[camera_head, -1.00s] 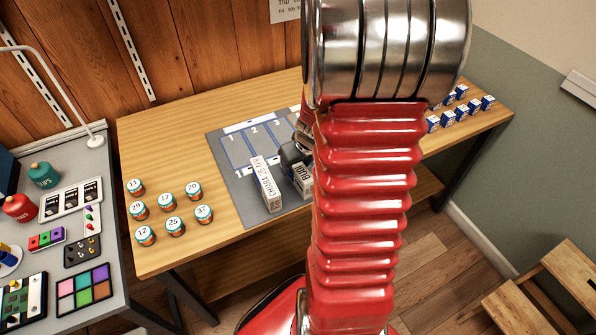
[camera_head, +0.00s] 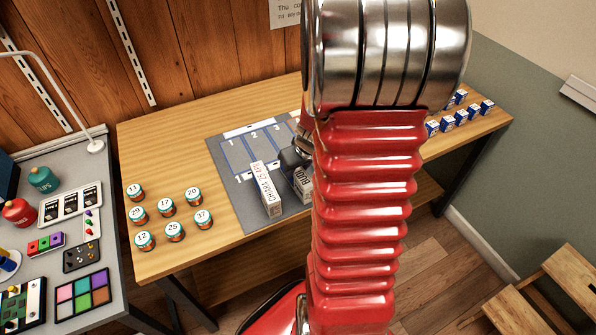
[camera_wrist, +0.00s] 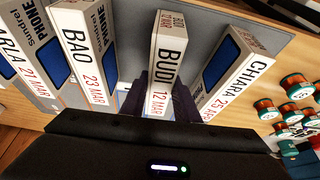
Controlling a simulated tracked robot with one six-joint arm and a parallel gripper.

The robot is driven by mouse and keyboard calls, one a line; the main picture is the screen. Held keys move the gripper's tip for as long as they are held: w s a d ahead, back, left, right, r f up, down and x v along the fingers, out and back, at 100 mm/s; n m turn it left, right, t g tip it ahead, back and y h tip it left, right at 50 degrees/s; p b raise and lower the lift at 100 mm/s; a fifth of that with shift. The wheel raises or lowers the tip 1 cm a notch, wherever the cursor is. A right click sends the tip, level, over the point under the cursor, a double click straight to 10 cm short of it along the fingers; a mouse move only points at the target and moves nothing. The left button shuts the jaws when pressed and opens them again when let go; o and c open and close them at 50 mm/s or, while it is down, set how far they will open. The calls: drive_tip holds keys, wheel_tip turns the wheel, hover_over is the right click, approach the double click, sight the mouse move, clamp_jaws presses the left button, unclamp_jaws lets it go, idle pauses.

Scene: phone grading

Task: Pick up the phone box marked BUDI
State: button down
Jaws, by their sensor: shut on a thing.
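The white phone box marked BUDI (camera_wrist: 168,52), with 12 MAR on it, stands in the middle of the wrist view. My gripper (camera_wrist: 161,96) has its dark fingers on both sides of this box and is shut on it. In the head view the BUDI box (camera_head: 303,184) shows only partly beside my red arm, and my gripper (camera_head: 291,158) is mostly hidden. I cannot tell whether the box is clear of the grey mat (camera_head: 245,207).
The CHIARA box (camera_wrist: 239,79) stands close on one side, the BAO box (camera_wrist: 85,52) on the other, with the KARLA box (camera_wrist: 30,50) beyond. Numbered jars (camera_head: 174,230) stand on the table's left. Small blue-white boxes (camera_head: 447,124) stand at its right end.

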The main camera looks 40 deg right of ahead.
wheel_tip(320, 180, up, 10)
drive_tip(key=shift+f, duration=0.1)
idle(0.4)
idle(0.6)
